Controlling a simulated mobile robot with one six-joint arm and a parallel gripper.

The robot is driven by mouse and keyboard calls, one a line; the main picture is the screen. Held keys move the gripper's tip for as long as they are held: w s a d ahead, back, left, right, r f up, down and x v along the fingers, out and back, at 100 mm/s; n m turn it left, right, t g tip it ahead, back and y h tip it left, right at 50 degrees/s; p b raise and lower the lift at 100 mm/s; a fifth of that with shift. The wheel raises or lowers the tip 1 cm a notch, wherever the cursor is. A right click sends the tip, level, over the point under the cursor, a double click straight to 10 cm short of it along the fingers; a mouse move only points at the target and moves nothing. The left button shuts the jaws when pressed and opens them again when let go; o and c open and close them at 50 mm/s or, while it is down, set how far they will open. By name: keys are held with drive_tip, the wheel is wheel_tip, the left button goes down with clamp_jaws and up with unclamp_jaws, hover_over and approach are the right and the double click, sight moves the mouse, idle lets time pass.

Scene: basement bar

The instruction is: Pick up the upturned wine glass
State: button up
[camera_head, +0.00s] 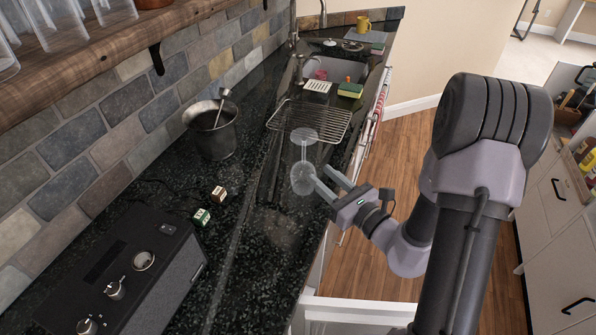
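The clear wine glass (303,179) stands upside down on the dark stone counter, its round foot (304,135) on top and its bowl below. My gripper (320,174) reaches in from the right at the height of the bowl. Its two fingers are spread apart, with their tips at the right side of the bowl. The near fingertip overlaps the bowl's edge in the picture. I cannot tell whether either finger touches the glass.
A wire rack (340,117) lies just behind the glass, before the sink (345,70). A metal bucket (212,130), two small cubes (210,204) and a black radio-like box (125,275) are to the left. A shelf with glasses overhangs upper left. The counter in front of the glass is clear.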

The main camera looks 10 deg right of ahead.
sight(308, 164)
drive_tip(key=x, duration=0.6)
drive_tip(key=shift+w+a, duration=0.15)
drive_tip(key=shift+w, duration=0.05)
drive_tip(key=x, duration=0.2)
drive_tip(key=b+x, duration=0.1)
drive_tip(key=x, duration=0.2)
drive_tip(key=shift+w+r, duration=0.1)
drive_tip(key=shift+w, duration=0.25)
clamp_jaws()
